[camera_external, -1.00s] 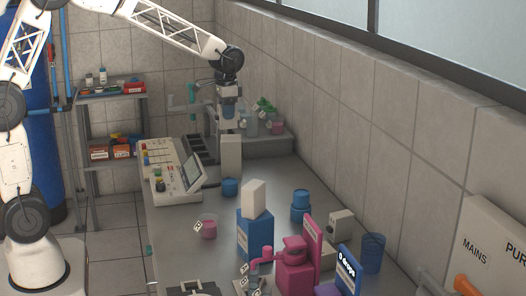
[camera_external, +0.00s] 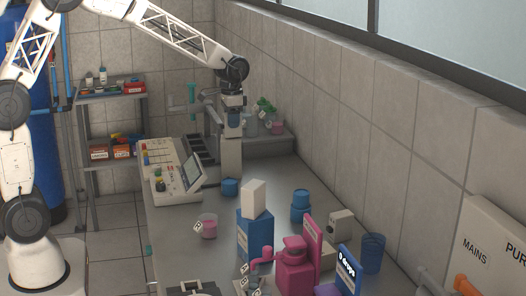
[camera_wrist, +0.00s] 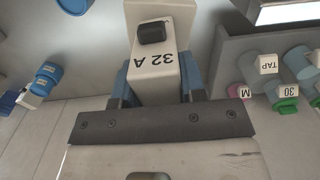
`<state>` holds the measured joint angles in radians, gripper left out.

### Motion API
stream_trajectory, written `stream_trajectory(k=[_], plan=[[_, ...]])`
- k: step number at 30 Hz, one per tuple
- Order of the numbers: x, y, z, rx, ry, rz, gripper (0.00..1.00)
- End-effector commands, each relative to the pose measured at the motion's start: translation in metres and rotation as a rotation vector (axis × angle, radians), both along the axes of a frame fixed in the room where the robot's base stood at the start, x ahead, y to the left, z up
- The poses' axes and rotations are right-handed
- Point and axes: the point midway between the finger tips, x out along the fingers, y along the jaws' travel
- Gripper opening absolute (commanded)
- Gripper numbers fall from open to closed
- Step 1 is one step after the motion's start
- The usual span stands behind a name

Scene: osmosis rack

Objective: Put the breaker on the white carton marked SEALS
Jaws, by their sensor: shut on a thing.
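The breaker (camera_wrist: 158,62) is pale, with "32 A" and a black knob, in the wrist view. My gripper (camera_wrist: 157,85) has its blue fingers on both sides of it. In the external view my gripper (camera_external: 233,119) points down above a tall pale upright carton (camera_external: 231,158) at the bench's far end. The breaker is small there, between the fingers and the carton's top; whether it touches the carton cannot be told. No SEALS marking can be read.
A white box (camera_external: 253,198) sits on a blue carton (camera_external: 255,232) nearer. Several capped bottles (camera_external: 266,115) stand behind to the right, near the wall.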

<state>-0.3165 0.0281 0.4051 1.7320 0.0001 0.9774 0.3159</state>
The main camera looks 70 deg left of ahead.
Motion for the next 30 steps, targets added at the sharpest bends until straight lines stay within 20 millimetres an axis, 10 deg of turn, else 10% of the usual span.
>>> stream_trajectory(k=[15, 16, 20, 30], plan=[[0.0000, 0.0000, -0.0060, 0.000, -0.001, 0.000, 0.12], [0.0000, 0.0000, -0.0060, 0.000, -0.001, 0.000, 0.41], [-0.0001, 0.0000, -0.0058, 0.000, -0.001, 0.000, 0.61], [0.0000, 0.0000, -0.0050, 0.000, -0.001, 0.000, 0.64]])
